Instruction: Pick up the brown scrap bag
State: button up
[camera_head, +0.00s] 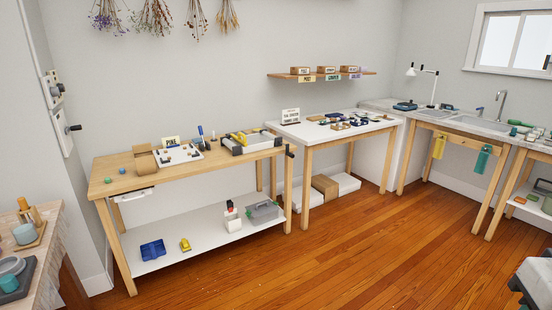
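A brown bag-like thing (145,161) stands upright on the left part of the wooden workbench (118,183). It is small at this distance, and I cannot tell for sure that it is the scrap bag. It sits beside a white tray (180,158) holding small dark pieces. My gripper is not in view.
Small green and blue things (122,171) lie left of the bag. A white table (335,132) and sink counter (460,122) stand farther right. The wooden floor (340,250) in front is clear.

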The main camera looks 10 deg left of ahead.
aim_at(144, 158)
jog(key=u, duration=0.3)
jog(key=i, duration=2.3)
jog(key=u, duration=1.4)
jog(key=i, duration=1.8)
jog(key=u, duration=1.15)
jog(key=i, duration=0.35)
jog(key=u, duration=0.15)
